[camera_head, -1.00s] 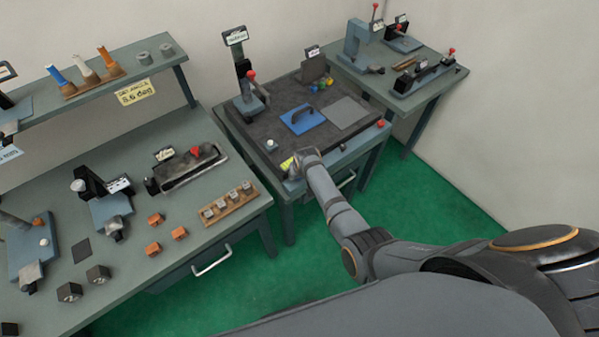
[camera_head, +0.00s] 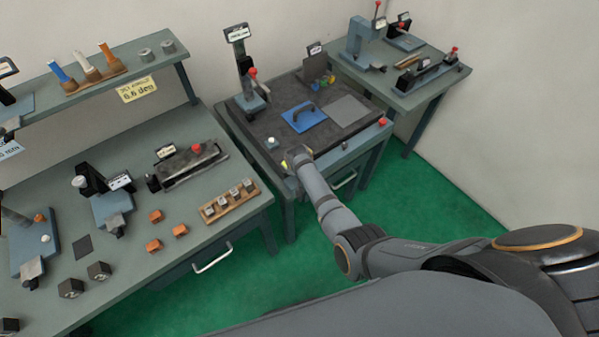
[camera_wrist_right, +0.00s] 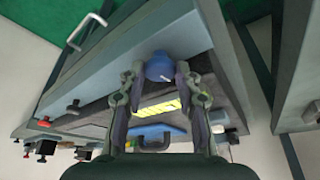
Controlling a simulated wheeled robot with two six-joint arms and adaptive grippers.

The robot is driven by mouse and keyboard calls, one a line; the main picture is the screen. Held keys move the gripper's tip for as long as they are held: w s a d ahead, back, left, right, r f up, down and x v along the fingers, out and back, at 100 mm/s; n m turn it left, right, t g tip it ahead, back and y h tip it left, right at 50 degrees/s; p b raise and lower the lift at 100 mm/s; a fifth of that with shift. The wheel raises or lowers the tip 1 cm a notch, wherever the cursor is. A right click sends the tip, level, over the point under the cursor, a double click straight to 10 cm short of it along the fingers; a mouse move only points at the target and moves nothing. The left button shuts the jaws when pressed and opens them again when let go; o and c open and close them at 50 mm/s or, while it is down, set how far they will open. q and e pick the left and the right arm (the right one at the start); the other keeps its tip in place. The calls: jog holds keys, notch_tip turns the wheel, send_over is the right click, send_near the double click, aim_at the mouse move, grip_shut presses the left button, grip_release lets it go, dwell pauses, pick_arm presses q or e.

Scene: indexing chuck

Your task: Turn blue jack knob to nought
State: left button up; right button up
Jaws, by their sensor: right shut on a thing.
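The blue knob (camera_wrist_right: 160,67) sits on the front edge of the middle table, between the fingers of my right gripper (camera_wrist_right: 160,75) in the right wrist view. The fingers are closed against its two sides. A small white mark shows on the knob's right side. The right gripper also shows in the head view (camera_head: 290,162) at the table's front left corner, where it hides the knob. My left gripper is in neither view.
A yellow label (camera_wrist_right: 158,108) lies by the knob. The middle table holds a blue plate with a handle (camera_head: 303,117), a grey plate (camera_head: 348,108) and a red button (camera_head: 382,122). A left bench carries several fixtures.

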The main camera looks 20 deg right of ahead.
jog(key=shift+s+f, duration=0.1)
jog(key=o, duration=0.9)
